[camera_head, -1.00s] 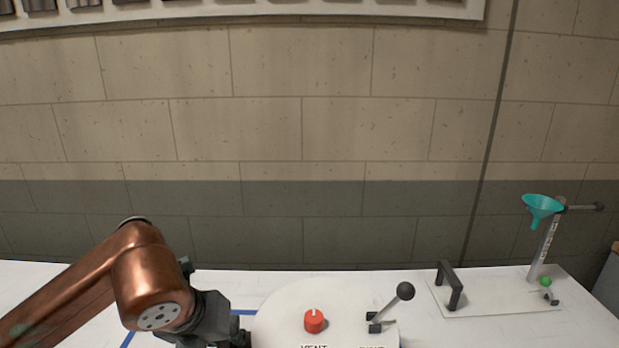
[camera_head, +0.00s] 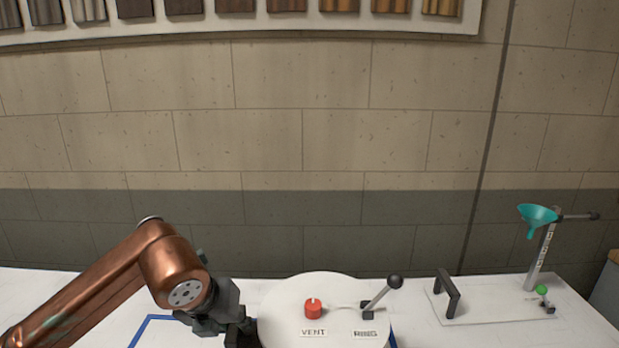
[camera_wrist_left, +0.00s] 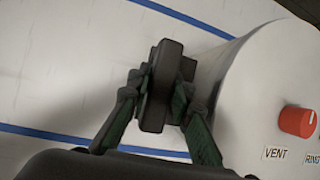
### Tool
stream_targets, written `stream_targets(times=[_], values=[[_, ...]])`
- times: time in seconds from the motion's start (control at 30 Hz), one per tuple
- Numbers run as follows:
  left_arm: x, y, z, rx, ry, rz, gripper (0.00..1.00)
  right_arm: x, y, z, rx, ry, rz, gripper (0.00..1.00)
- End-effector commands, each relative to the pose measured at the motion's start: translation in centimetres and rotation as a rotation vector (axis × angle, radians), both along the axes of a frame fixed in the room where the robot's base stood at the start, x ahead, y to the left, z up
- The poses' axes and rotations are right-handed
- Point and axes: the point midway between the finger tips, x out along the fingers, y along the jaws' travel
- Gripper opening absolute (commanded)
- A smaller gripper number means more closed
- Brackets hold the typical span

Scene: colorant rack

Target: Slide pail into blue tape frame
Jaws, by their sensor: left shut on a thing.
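The pail (camera_head: 285,305) is a white, round-topped container with a red vent knob (camera_head: 313,308), VENT and RING labels and a black-knobbed lever (camera_head: 381,292). My left gripper (camera_head: 238,330) is at its left side. In the left wrist view, this gripper (camera_wrist_left: 155,98) is shut on a dark handle (camera_wrist_left: 160,85) beside the pail's white wall (camera_wrist_left: 228,75). Blue tape (camera_head: 150,320) shows on the table left of the pail, and a short piece shows at its right. Two tape lines also run toward the pail in the wrist view (camera_wrist_left: 185,18). The pail's base is hidden.
A white board with a black handle (camera_head: 448,294) and a stand holding a teal funnel (camera_head: 538,213) are on the table at the right. A green knob (camera_head: 542,290) is near the stand. The wall is behind. Bare table (camera_head: 50,285) lies at the far left.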

Motion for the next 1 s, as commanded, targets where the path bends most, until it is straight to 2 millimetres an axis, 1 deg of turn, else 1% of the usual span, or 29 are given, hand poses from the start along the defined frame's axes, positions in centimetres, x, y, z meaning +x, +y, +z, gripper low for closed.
stream_targets(times=[0.03, 0.2, 0.47, 0.5, 0.77, 0.97, 1.0], values=[[0.23, -0.08, 0.28, -0.004, -0.003, 0.001, 0.0, 0.03, 0.0, 0.18, 0.0, -0.002, 0.0, 0.39], [0.74, -0.09, 0.25, -0.004, -0.003, 0.001, 0.0, 0.06, 0.0, 0.32, 0.0, -0.003, 0.0, 0.39], [0.81, -0.07, 0.18, -0.004, -0.003, 0.0, 0.0, 0.07, 0.0, 0.3, 0.0, -0.003, 0.0, 0.39], [0.8, -0.07, 0.17, -0.004, -0.003, 0.0, 0.22, 0.06, 0.0, 0.3, 0.0, -0.003, 0.0, 0.39], [0.78, -0.04, 0.07, -0.002, -0.001, -0.001, 0.4, 0.06, 0.0, 0.29, 0.0, -0.003, 0.0, 0.39], [0.77, -0.03, 0.02, -0.001, -0.001, 0.0, 0.4, 0.06, 0.0, 0.29, 0.0, -0.003, 0.0, 0.39], [0.73, 0.07, -0.26, 0.006, 0.004, -0.001, 0.4, 0.06, 0.0, 0.29, 0.0, -0.003, 0.0, 0.39]])
